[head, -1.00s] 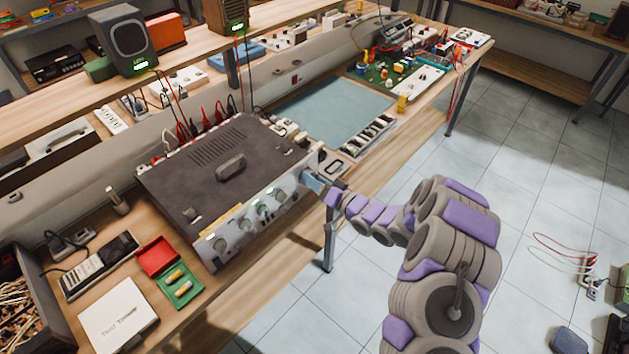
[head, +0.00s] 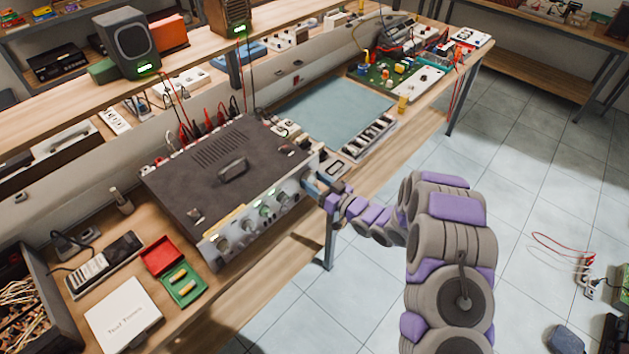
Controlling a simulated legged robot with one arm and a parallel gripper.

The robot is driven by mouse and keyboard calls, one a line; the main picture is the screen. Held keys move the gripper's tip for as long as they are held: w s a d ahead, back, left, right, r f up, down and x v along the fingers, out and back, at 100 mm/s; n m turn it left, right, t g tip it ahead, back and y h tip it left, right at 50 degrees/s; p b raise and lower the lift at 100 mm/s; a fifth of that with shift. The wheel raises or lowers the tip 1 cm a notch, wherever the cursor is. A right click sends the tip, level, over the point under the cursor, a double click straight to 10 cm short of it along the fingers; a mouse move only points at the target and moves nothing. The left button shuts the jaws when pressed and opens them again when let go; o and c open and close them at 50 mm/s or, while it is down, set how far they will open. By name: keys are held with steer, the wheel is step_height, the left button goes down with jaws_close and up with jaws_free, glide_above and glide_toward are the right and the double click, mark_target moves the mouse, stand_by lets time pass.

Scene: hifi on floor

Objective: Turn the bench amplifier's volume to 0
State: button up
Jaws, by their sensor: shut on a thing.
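The bench amplifier (head: 205,180) is a wide dark box with a handle on top. It sits on the wooden bench. Its silver front panel (head: 238,245) faces the lower right and carries a row of round knobs, such as one near its middle (head: 265,210). My gripper (head: 314,184) reaches in from the right at the panel's right end. It is shut on a knob there, which its fingers mostly hide. The knob's pointer and any scale are too small to read.
A red and green tray (head: 184,284) and a white box (head: 122,317) lie left of the amplifier. Two speakers, one grey (head: 128,40), stand on the shelf above. A blue-grey mat (head: 335,110) and a green circuit board (head: 385,76) lie beyond. The tiled floor at right is mostly clear.

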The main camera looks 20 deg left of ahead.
steer(key=n+b, duration=0.1)
steer(key=n, duration=0.4)
steer(key=shift+d+f, duration=0.1)
steer(key=shift+s+n+b, duration=0.1)
steer(key=shift+n+b, duration=0.6)
steer(key=shift+n, duration=1.1)
steer(key=o, duration=1.1)
steer(key=shift+c, duration=0.2)
steer(key=p+v, duration=0.2)
steer(key=v, duration=1.5)
steer(key=shift+p, duration=0.3)
steer(key=shift+s+d, duration=0.1)
steer(key=shift+d, duration=0.05)
